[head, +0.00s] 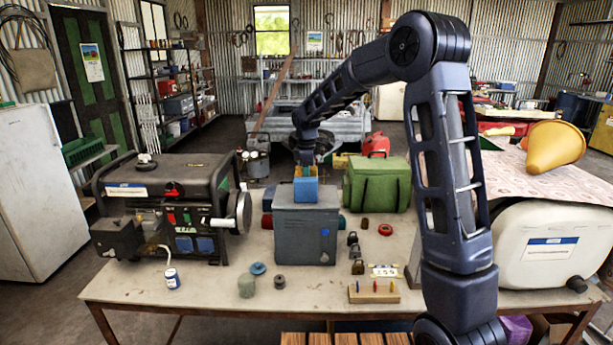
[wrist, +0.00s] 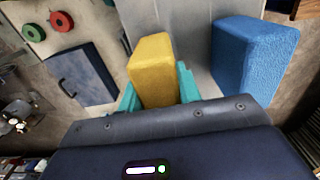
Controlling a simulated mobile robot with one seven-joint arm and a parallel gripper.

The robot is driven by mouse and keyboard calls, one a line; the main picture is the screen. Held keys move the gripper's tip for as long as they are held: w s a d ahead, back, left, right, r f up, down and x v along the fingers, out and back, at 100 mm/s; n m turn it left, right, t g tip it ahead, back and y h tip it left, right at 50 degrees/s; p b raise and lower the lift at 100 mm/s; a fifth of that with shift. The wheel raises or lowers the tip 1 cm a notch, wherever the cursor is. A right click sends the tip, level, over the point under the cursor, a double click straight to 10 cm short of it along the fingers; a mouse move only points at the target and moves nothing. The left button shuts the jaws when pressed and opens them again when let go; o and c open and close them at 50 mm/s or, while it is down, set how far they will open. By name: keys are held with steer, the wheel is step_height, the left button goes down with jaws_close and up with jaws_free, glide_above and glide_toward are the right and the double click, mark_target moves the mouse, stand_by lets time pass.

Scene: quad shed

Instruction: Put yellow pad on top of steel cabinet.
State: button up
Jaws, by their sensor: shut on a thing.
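My gripper (head: 306,166) is over the top of a grey box-shaped cabinet (head: 298,236), which I take for the steel cabinet, on the workbench. In the wrist view the teal fingers (wrist: 157,88) are shut on the yellow pad (wrist: 152,66), one on each side. In the head view only a small part of the yellow pad (head: 306,170) shows, behind a blue block (head: 305,190) standing on the cabinet's top. In the wrist view the blue block (wrist: 254,60) is to the right, apart from the pad. I cannot tell whether the pad's underside touches the cabinet.
A generator (head: 170,205) stands left of the cabinet and a green bag (head: 378,184) right behind it. A red ring (head: 385,229), small dark items and a wooden peg block (head: 374,292) lie to the right. A white tank (head: 555,245) is at far right.

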steer(key=shift+f, duration=0.1)
steer(key=o, duration=0.9)
